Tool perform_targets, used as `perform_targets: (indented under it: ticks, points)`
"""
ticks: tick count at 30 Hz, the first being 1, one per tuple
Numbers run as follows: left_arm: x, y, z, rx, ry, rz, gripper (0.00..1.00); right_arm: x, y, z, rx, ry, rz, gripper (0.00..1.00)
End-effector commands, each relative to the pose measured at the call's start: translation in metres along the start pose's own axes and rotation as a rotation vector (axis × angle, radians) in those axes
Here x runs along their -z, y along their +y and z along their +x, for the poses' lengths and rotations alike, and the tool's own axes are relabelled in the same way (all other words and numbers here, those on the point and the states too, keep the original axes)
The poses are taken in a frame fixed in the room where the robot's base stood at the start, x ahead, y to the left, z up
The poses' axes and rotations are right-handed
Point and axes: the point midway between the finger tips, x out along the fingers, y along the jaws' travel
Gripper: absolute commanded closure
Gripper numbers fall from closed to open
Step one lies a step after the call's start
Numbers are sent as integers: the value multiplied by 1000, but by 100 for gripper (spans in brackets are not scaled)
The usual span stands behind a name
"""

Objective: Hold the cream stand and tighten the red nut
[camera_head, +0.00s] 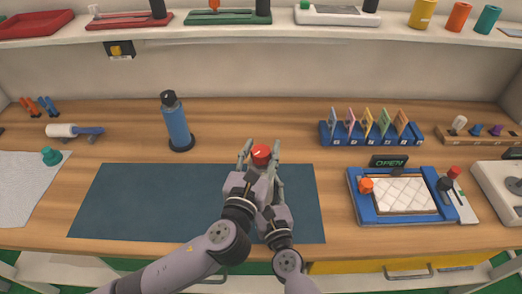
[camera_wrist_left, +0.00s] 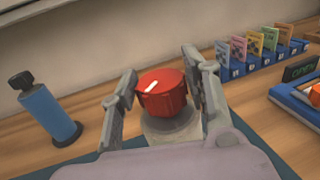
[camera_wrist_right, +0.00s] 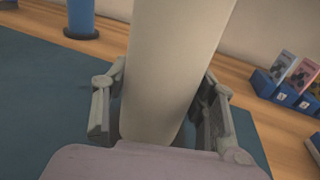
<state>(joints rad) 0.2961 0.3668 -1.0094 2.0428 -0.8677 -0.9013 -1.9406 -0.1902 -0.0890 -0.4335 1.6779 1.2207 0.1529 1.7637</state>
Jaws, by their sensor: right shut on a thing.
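The red nut (camera_head: 261,152) sits on top of the cream stand and bears a white mark. In the left wrist view the nut (camera_wrist_left: 162,93) is between the fingers of my left gripper (camera_wrist_left: 163,80), which is open around it with gaps at the sides. The cream stand (camera_wrist_right: 175,60) fills the middle of the right wrist view. My right gripper (camera_wrist_right: 165,85) is shut on the stand, a finger at each side. In the head view the stand is mostly hidden behind my grippers and arms.
A dark blue mat (camera_head: 140,200) lies beneath my arms, its left part clear. A blue bottle (camera_head: 176,125) stands behind it. A card rack (camera_head: 370,133) and a blue-framed tray (camera_head: 365,212) are at right. A shelf (camera_head: 330,32) runs along the back.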

Motion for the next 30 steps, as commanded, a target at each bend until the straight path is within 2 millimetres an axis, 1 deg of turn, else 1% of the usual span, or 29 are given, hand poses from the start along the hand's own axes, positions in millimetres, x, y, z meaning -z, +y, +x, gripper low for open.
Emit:
perform_targets:
  ticks: [1,2,16,23,30]
  points:
    - [0,0,0,0,0,0,62,-4,0,1,1,-7,1,100]
    - [0,0,0,0,0,0,64,-4,0,1,1,-7,1,100]
    - [0,0,0,-1,0,1,95,-4,0,1,2,-7,1,100]
    - [0,2,0,19,0,3,95,-4,-1,1,2,-7,1,100]
    - [0,2,1,131,-2,8,95,-4,0,1,2,-7,2,100]
